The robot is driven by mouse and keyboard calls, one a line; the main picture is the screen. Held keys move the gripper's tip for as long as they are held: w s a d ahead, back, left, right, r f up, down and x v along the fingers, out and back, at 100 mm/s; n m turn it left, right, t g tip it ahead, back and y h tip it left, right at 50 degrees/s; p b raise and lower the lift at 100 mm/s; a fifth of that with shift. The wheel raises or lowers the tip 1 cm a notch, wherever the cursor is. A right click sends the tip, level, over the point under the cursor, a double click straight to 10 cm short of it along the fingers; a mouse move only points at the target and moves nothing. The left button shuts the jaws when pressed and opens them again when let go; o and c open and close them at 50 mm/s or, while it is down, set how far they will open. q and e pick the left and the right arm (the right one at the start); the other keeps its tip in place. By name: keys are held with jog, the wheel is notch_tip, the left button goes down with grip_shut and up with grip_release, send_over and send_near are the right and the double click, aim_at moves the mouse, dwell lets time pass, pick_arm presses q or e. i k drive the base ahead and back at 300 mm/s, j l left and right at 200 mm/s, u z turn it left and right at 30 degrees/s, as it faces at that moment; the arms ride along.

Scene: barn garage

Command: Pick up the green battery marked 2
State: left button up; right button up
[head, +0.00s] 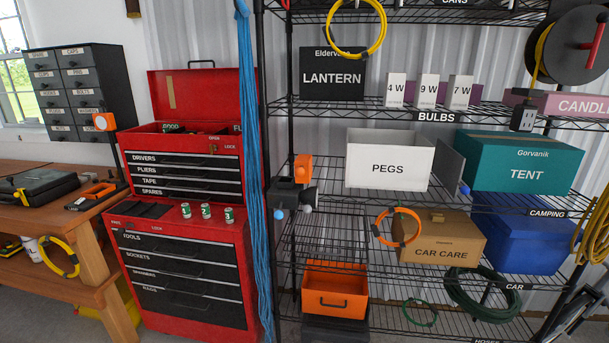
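Three small green-and-white batteries stand upright in a row on the red tool chest's front ledge: a left one (186,210), a middle one (206,210) and a right one (229,214). They stand slightly apart. Their markings are too small to read, so I cannot tell which is marked 2. Neither of my grippers can be made out in the head view.
The red tool chest (180,263) has its lid raised behind the batteries. A blue cord bundle (252,170) hangs to their right, beside the wire shelving (340,232). A wooden workbench (60,215) stands to the left, holding a dark case (32,186).

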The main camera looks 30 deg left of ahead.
aim_at(204, 207)
jog(key=u, duration=1.65)
jog(key=i+j+z, duration=0.15)
jog(key=i, duration=0.2)
jog(key=i+j+z, duration=0.2)
jog(key=i+j, duration=0.1)
jog(key=i, duration=0.05)
